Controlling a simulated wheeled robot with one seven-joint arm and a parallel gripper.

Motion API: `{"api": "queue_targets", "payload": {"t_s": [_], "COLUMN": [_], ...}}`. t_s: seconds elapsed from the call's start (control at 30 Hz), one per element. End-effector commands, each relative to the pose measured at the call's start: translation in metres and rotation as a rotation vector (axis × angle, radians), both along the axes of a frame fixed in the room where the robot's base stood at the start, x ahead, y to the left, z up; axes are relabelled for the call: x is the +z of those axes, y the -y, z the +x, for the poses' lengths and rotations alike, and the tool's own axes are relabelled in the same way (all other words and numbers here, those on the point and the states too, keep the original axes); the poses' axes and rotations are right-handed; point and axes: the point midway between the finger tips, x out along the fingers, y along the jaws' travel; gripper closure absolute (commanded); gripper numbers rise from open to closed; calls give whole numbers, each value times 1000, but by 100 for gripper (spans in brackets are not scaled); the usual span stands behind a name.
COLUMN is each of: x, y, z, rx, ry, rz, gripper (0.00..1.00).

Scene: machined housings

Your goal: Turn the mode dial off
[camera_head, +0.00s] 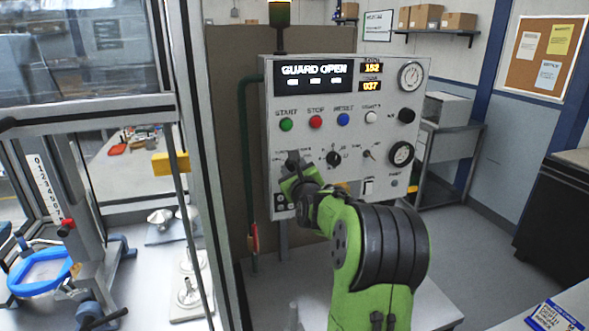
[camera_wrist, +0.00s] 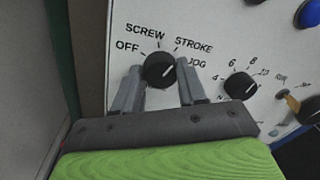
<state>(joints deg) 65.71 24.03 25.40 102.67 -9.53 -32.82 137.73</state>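The mode dial (camera_wrist: 158,66) is a round black knob on the white control panel (camera_head: 335,110). Labels OFF, SCREW, STROKE and JOG are printed around it in the wrist view. Its white mark lies on the right side and seems to point towards JOG. My gripper (camera_wrist: 159,78) is open, with one grey finger on the left of the dial and one on the right. Narrow gaps seem to show between fingers and knob; contact is hard to judge.
A numbered black dial (camera_wrist: 240,85) sits right of the mode dial, with a small switch (camera_wrist: 290,97) beyond it. Green (camera_head: 286,125), red (camera_head: 316,122) and blue (camera_head: 343,119) buttons are above. The display (camera_head: 314,74) reads GUARD OPEN. A metal-framed machine stands left.

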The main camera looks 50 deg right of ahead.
Motion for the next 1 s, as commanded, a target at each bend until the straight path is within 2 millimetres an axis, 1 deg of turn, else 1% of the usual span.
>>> {"api": "queue_targets", "payload": {"t_s": [0.03, 0.17, 0.2, 0.37, 0.57, 0.77, 1.0], "x": [0, 0, 0, -1, -3, -5, -6], "y": [0, 0, 0, 0, 0, -1, -1], "z": [0, 0, 0, 0, 0, 0, 0], "rx": [0, 0, 0, 0, 0, 1, -1], "ry": [0, 0, 0, -5, -37, -100, -208], "rz": [0, 0, 0, -9, -65, -187, -383], "gripper": [67, 87, 90, 90, 90, 90, 90]}}
